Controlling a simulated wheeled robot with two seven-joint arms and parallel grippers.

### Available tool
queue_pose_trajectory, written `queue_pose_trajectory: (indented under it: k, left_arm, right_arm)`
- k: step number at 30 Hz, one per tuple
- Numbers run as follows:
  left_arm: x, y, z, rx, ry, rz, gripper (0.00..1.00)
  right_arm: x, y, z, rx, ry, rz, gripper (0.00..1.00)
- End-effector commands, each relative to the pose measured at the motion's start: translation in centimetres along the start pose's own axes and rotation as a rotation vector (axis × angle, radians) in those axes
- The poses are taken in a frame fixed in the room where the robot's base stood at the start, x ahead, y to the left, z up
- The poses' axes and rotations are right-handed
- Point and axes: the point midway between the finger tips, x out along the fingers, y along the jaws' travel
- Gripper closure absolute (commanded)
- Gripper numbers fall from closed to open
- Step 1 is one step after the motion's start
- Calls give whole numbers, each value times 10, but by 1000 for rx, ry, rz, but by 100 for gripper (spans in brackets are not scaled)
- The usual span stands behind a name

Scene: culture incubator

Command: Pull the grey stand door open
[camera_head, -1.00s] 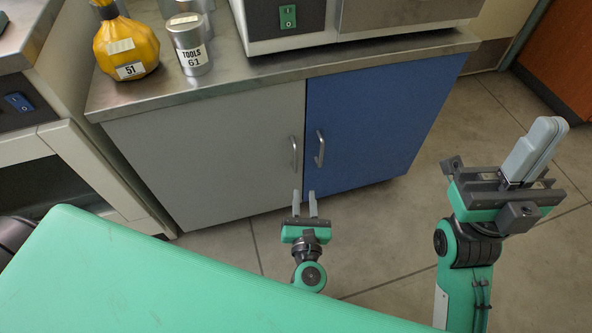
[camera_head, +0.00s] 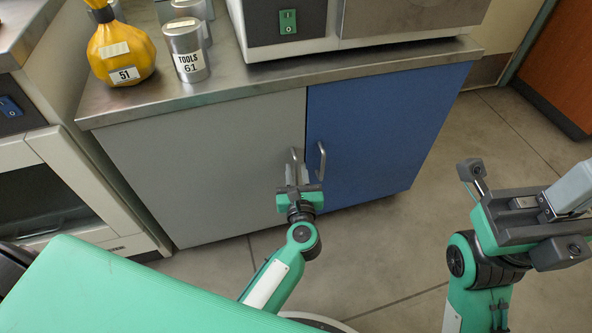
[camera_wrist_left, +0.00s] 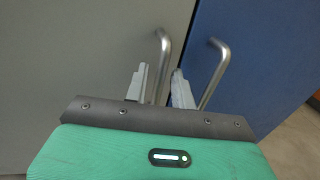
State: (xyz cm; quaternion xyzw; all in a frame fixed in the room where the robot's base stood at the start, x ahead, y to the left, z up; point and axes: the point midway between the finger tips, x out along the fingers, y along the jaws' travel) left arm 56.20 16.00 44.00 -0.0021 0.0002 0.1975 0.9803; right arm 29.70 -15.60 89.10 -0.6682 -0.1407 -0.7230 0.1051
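The grey stand door (camera_head: 210,165) is closed, flush beside the blue door. Its upright metal handle (camera_head: 294,155) is near its right edge; it also shows in the left wrist view (camera_wrist_left: 163,55). My left gripper (camera_head: 297,178) is at this handle with its fingers apart. In the left wrist view the handle's lower part lies between the fingertips (camera_wrist_left: 160,85), and I see a gap on the finger side, so it looks open around the handle. My right gripper (camera_head: 575,190) is off to the right, empty, its fingers together and partly cut off by the picture edge.
The blue door (camera_head: 375,130) has its own handle (camera_head: 321,160) close to the right of my left fingers. Floor in front is clear.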

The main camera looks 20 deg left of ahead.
Motion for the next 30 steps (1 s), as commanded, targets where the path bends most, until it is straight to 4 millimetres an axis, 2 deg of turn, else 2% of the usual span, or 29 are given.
queue_pose_trajectory:
  k: [5, 13, 14, 17, 18, 26, 30]
  left_arm:
    - [12, 0, 0, 2, 0, 0, 75]
    - [13, 0, 0, 2, 1, 0, 75]
    - [13, 0, 0, 2, 0, 0, 77]
    - [13, 0, 0, 2, 0, 0, 96]
    - [13, 0, 0, 2, 0, 0, 100]
    - [11, 0, 0, 2, 0, -3, 100]
    - [3, 0, 0, 3, 0, -22, 100]
  right_arm:
    - [0, -1, 0, 3, 5, 0, 100]
    - [1, -1, 0, 4, 5, 0, 100]
    - [1, -1, 0, 4, 5, 0, 100]
    - [1, -1, 0, 4, 5, -1, 100]
    - [1, -1, 0, 4, 6, -1, 100]
    - [2, -1, 0, 4, 7, -2, 100]
    - [3, -1, 0, 4, 8, -2, 100]
